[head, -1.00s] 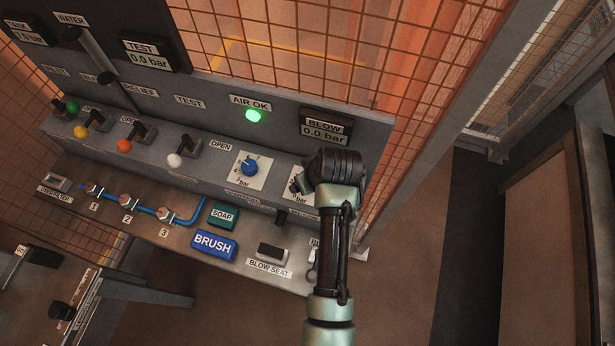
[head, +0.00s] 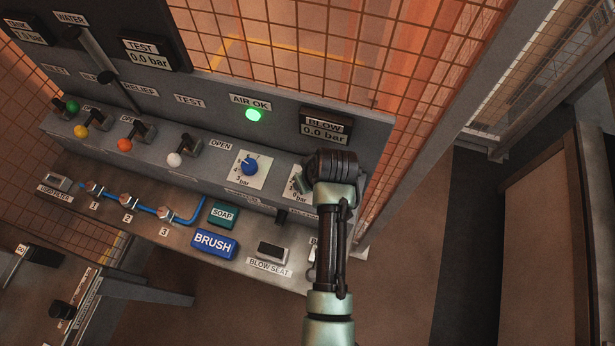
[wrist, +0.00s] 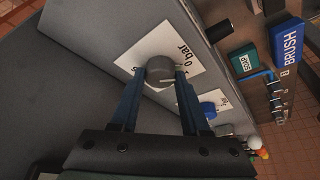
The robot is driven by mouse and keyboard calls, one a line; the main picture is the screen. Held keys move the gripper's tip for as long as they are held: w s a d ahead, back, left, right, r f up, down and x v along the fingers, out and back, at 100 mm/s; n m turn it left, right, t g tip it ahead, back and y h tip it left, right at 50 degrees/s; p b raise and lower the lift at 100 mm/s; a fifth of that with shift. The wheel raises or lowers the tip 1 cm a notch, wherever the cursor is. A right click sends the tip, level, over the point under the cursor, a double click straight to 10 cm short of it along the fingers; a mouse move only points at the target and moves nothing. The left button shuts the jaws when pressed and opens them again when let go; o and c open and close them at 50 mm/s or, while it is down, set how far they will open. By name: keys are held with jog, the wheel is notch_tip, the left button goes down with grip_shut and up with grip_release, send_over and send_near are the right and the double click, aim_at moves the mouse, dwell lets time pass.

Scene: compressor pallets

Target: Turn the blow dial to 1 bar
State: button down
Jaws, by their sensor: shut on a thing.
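The blow dial (wrist: 160,69) is a grey round knob on a white scale plate marked in bar, seen in the wrist view. My gripper (wrist: 160,76) has its two blue fingers shut on the knob, one on each side. In the head view my wrist hides the knob, the fingers and most of the scale plate (head: 295,182). The BLOW display (head: 326,127) above it reads 0.0 bar. The dial's pointer setting cannot be made out.
A blue dial (head: 250,167) sits just left on the same panel. A green AIR OK lamp (head: 253,114) is lit. Below are a BRUSH block (head: 214,244), a SOAP block (head: 223,214) and the BLOW SEAT (head: 271,252). Mesh fencing stands behind; open floor lies to the right.

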jog(key=shift+m, duration=0.3)
jog(key=shift+a+r+m+h+p, duration=0.15)
jog(key=shift+m+h+p, duration=0.25)
jog(key=shift+m+p, duration=0.45)
jog(key=shift+m+t+h+p, duration=0.3)
jog(key=shift+m+h+p, duration=0.3)
jog(key=shift+m, duration=1.15)
jog(key=shift+c, duration=1.9)
grip_release()
jog(key=b+v, duration=0.1)
jog(key=v, duration=1.1)
jog(key=shift+s+a+r, duration=0.15)
jog(key=shift+r, duration=0.2)
